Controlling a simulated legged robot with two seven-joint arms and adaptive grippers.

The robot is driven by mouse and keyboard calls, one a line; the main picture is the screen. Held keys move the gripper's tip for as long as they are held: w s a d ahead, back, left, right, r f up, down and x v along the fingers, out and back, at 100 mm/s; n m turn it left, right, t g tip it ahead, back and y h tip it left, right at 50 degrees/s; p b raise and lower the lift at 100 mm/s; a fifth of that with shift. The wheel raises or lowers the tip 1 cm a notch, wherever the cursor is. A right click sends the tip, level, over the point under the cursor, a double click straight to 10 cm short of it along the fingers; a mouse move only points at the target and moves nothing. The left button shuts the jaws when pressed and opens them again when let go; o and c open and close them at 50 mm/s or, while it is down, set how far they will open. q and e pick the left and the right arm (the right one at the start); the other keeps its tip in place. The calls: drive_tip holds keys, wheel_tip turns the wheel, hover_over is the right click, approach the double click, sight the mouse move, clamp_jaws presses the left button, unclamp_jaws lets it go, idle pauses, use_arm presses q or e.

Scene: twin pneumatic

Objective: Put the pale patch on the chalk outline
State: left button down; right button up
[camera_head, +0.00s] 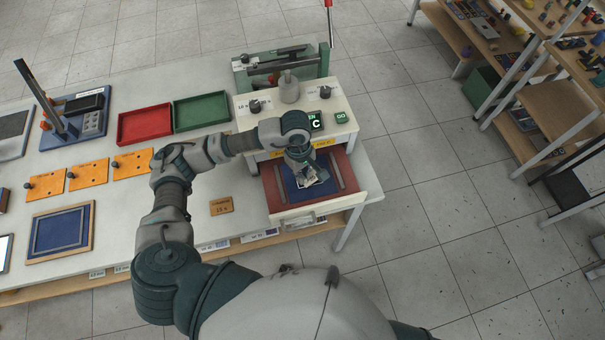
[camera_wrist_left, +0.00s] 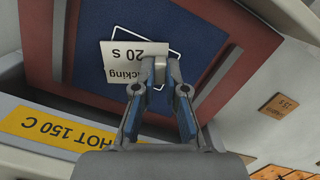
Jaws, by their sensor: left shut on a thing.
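The pale patch (camera_wrist_left: 117,66), a small whitish piece with printed text reading "20 s", is held at one edge by my left gripper (camera_wrist_left: 161,72). In the head view my left gripper (camera_head: 307,168) is over the open drawer, with the patch (camera_head: 308,178) at its fingertips. The chalk outline (camera_wrist_left: 148,35) is a thin white line on the dark blue cloth (camera_wrist_left: 202,50) in the drawer. The patch covers part of the outline and looks turned relative to it. I cannot tell whether the patch touches the cloth. My right gripper is out of view.
A red tray (camera_head: 145,124), green tray (camera_head: 202,111), orange plates (camera_head: 88,175) and a wooden-framed blue board (camera_head: 60,232) lie left.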

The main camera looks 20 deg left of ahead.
use_arm(q)
drive_tip(key=shift+s+f, duration=0.1)
drive_tip(key=shift+f, duration=0.2)
drive_tip(key=shift+a+f, duration=0.1)
drive_tip(key=shift+a, duration=0.2)
drive_tip(key=c, duration=1.2)
unclamp_jaws()
drive_tip(key=shift+a, duration=0.15)
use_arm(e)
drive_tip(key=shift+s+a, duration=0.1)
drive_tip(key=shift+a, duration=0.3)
use_arm(q)
drive_tip(key=shift+d, duration=0.25)
drive_tip(key=shift+r, duration=0.5)
drive_tip(key=r, duration=0.3)
drive_tip(key=a+r+b, duration=0.1)
drive_tip(key=r, duration=0.7)
drive_tip(key=shift+w+a+r, duration=0.1)
drive_tip(key=shift+w+a, duration=0.1)
drive_tip(key=shift+w, duration=0.2)
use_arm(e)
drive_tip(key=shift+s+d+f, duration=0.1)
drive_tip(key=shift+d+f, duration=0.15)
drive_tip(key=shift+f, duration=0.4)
